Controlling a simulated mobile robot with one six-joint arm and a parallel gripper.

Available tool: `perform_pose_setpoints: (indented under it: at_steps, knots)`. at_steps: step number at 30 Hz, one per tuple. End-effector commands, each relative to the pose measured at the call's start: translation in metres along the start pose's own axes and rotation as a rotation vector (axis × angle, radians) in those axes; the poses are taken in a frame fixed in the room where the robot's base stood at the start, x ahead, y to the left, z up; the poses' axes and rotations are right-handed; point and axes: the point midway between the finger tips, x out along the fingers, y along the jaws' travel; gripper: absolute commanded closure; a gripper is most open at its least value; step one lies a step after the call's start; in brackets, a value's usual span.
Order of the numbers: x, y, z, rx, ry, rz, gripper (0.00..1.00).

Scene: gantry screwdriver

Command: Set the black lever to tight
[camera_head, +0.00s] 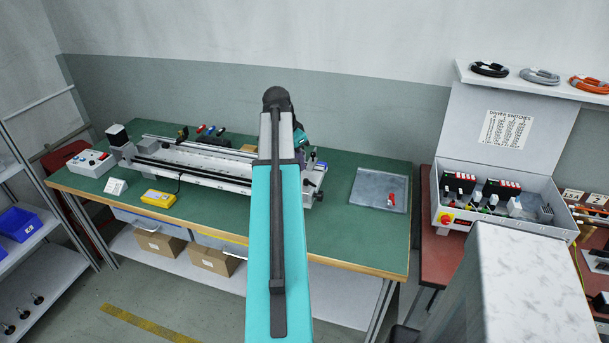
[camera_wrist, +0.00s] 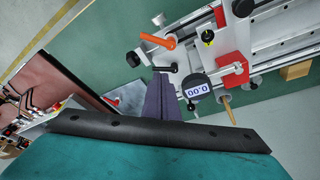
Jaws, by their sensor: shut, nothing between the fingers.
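A small black lever (camera_wrist: 167,69) shows in the wrist view on the end of the gantry rail unit (camera_wrist: 195,40), just beyond my fingertips. My gripper (camera_wrist: 163,76) is shut and empty, with its dark fingers close together. Its tips overlap the edge of the lever in the picture, and I cannot tell whether they touch it. An orange lever (camera_wrist: 157,41) sits on the same end, above the black one. In the head view the gantry (camera_head: 190,165) lies on the green bench, and my arm hides part of its right end. The black lever cannot be made out there.
A digital dial reading 0.00 (camera_wrist: 197,89) stands right beside my fingers, with a red block (camera_wrist: 231,68) beyond it. A grey tray (camera_head: 379,190) lies on the bench to the right. A driver switch box (camera_head: 497,195) stands farther right.

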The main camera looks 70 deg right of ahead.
Motion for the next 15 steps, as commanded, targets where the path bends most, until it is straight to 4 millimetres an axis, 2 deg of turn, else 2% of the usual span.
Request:
perform_pose_setpoints:
  at_steps: [7, 15]
  knots:
    - [0.012, 0.000, -0.001, 0.001, 0.000, 0.001, 1.00]
    - [0.038, 0.001, -0.001, 0.002, -0.001, 0.002, 1.00]
